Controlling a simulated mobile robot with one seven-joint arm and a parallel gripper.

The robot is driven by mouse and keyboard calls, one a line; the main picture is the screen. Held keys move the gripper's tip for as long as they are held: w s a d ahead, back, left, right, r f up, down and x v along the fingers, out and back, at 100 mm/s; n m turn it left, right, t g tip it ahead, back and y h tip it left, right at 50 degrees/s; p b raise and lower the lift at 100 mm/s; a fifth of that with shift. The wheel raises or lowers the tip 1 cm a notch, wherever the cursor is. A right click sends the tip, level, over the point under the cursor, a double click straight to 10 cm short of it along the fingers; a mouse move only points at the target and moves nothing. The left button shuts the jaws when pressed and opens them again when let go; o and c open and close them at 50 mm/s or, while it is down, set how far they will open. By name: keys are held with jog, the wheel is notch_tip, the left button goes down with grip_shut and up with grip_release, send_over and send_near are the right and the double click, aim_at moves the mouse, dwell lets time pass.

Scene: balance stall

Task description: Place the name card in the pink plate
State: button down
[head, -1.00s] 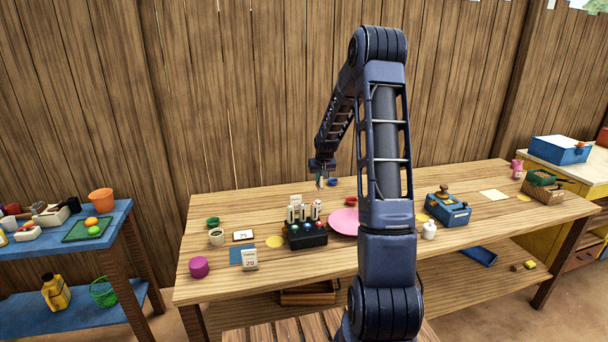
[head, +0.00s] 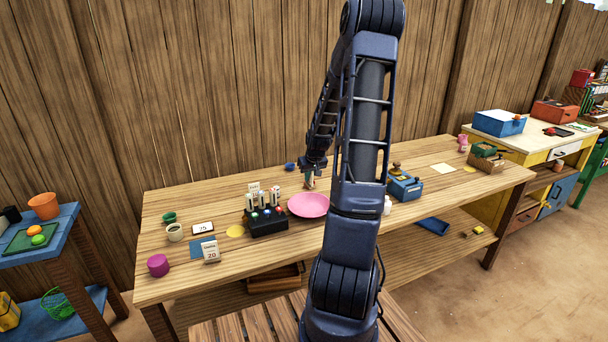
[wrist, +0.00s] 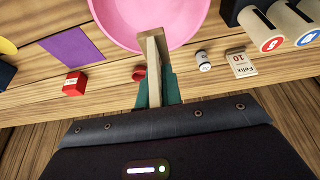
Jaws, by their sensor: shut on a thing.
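The pink plate (head: 308,206) lies near the middle of the table, partly covered by my arm. In the wrist view the pink plate (wrist: 118,22) fills the top middle. My gripper (head: 309,180) is just behind the plate, with its fingers pointing down. In the wrist view my gripper (wrist: 157,88) is shut on a thin beige piece (wrist: 154,60), seen nearly edge-on, which looks like the name card. Its far end overlaps the plate's rim in the picture; its height above the plate is unclear. Any writing on it is hidden.
A black rack (head: 268,222) with upright cylinders stands left of the plate. A card reading Felix 10 (wrist: 242,65) and a small white bottle (wrist: 203,61) are close by. A red block (wrist: 75,83) and a purple mat (wrist: 75,50) lie opposite. A blue box (head: 405,187) stands right.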

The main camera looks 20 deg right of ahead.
aim_at(309, 183)
jog(key=shift+f, duration=5.5)
jog(key=c, duration=1.5)
grip_release()
notch_tip(309, 183, up, 6)
jog(key=shift+d+r, duration=0.1)
jog(key=shift+r, duration=0.45)
